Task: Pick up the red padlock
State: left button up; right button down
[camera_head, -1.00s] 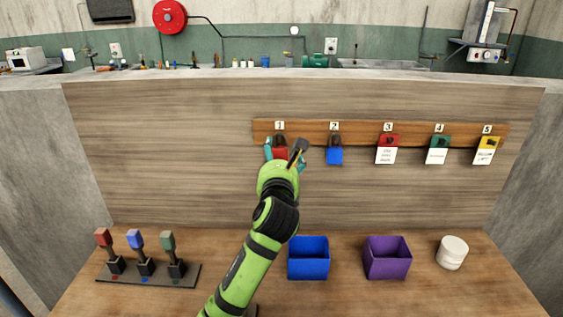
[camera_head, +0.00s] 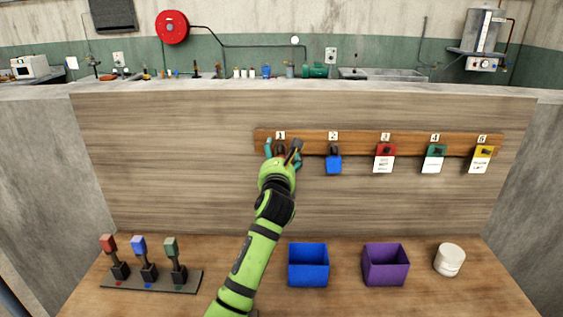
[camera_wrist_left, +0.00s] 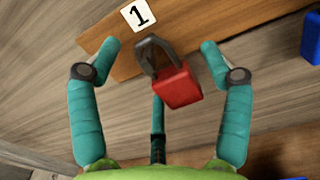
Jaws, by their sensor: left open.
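The red padlock (camera_wrist_left: 177,88) hangs by its dark shackle below label 1 on the wooden rail in the left wrist view. In the head view, only its dark upper part (camera_head: 280,149) shows clearly; my gripper and wrist hide most of the red body. My left gripper (camera_head: 283,148) is raised to the rail at position 1. In the left wrist view its teal fingers (camera_wrist_left: 160,48) are spread open, one on each side of the padlock, with a visible gap to it. My right gripper is not in view.
A blue padlock (camera_head: 333,165) hangs at position 2, close to the right. Red, green and yellow tagged items (camera_head: 434,157) hang at positions 3 to 5. Below stand a blue bin (camera_head: 308,279), a purple bin (camera_head: 385,278), a white jar (camera_head: 449,260) and a lever base (camera_head: 150,283).

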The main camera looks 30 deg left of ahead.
pick_arm(q)
jog(key=shift+s, duration=0.1)
jog(key=c, duration=1.4)
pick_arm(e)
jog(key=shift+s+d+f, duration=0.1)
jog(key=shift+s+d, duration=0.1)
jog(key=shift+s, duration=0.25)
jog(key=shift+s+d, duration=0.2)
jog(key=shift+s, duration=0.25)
pick_arm(q)
jog(key=shift+r, duration=0.1)
